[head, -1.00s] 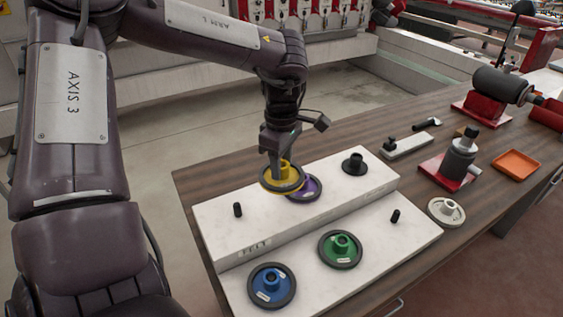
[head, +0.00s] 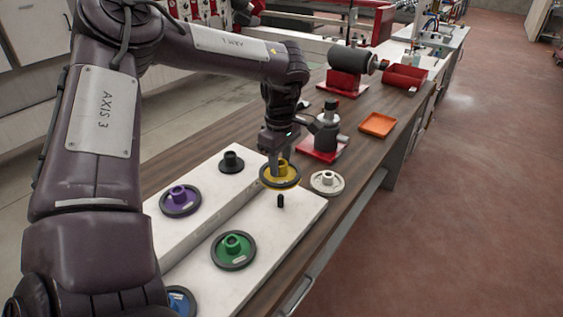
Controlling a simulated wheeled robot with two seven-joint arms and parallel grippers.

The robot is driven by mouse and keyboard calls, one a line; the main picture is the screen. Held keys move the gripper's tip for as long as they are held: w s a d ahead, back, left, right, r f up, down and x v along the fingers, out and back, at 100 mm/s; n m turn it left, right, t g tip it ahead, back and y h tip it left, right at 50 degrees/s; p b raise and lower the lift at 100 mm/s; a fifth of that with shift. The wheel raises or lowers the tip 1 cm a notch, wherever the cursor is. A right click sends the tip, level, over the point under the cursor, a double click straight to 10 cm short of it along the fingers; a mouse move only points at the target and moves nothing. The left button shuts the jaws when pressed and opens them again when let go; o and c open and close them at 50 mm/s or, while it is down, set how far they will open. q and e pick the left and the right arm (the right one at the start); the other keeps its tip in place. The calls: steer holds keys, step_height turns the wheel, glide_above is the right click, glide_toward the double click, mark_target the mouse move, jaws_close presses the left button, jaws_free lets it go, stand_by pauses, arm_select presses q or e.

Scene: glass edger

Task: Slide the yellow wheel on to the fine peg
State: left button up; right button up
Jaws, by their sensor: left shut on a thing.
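My left gripper (head: 275,170) is shut on the yellow wheel (head: 283,181) by its hub. The wheel has a dark rim and looks about level, over the right end of the white stepped rack (head: 296,222). A short bare black peg (head: 281,201) stands on the rack's lower step, just below the wheel in the picture. Wheel and peg are apart; how high the wheel hangs is hard to judge. No label is readable by this peg, so I cannot tell whether it is the fine one. My right gripper is not in view.
On the rack are a purple wheel (head: 166,205), a black wheel (head: 232,166), a green wheel (head: 220,259) and a partly hidden blue wheel (head: 183,302). A white wheel (head: 320,187) lies on the table close right. A red-based device (head: 322,155) and an orange tray (head: 379,124) stand beyond.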

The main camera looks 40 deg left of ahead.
arm_select(q)
steer(key=shift+r, duration=0.1)
stand_by(0.3)
steer(key=b, duration=0.4)
glide_above(281, 196)
steer(key=shift+a+f, duration=0.15)
steer(key=shift+f, duration=2.9)
steer(key=shift+f+b, duration=1.65)
steer(key=shift+f, duration=0.75)
steer(key=o, duration=1.3)
steer(key=shift+o, duration=0.2)
